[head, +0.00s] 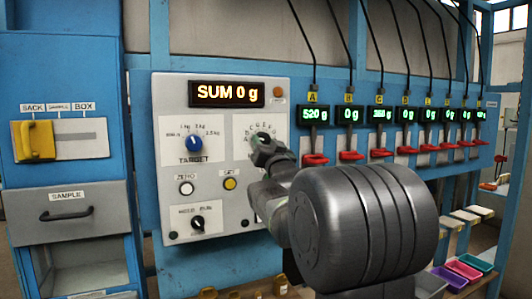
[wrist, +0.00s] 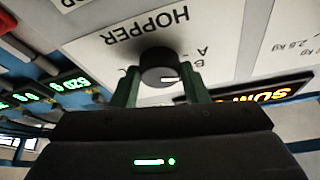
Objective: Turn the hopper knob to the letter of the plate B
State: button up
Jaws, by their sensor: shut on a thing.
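The hopper knob (wrist: 158,66) is a round dark knob with a short white mark, seen close in the wrist view, which is upside down. My gripper (wrist: 162,88) is shut on it, one finger on each side. The white mark points right in that view, toward the side with the letters A and B; a finger partly covers that area, so exact alignment is unclear. In the head view my gripper (head: 266,152) is at the hopper dial and hides most of the knob. Yellow plate B (head: 348,99) hangs above a display reading 0 g.
The control panel (head: 230,205) also carries a blue target knob (head: 194,142), a white zero button (head: 186,188), a yellow button (head: 230,184) and a black lower knob (head: 198,222). The sum display (head: 227,93) reads 0 g. Plate A (head: 312,97) is above 520 g.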

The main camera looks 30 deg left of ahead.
jog(key=shift+s+m+t+h+b, duration=0.1)
jog(key=shift+m+t+h+b, duration=0.45)
jog(key=shift+m, duration=1.05)
jog(key=shift+g, duration=0.25)
jog(key=o, duration=1)
jog(key=shift+c, duration=0.2)
jog(key=b+v, duration=0.3)
jog(key=v, duration=1)
jog(key=shift+s, duration=0.4)
jog(key=shift+d, duration=0.15)
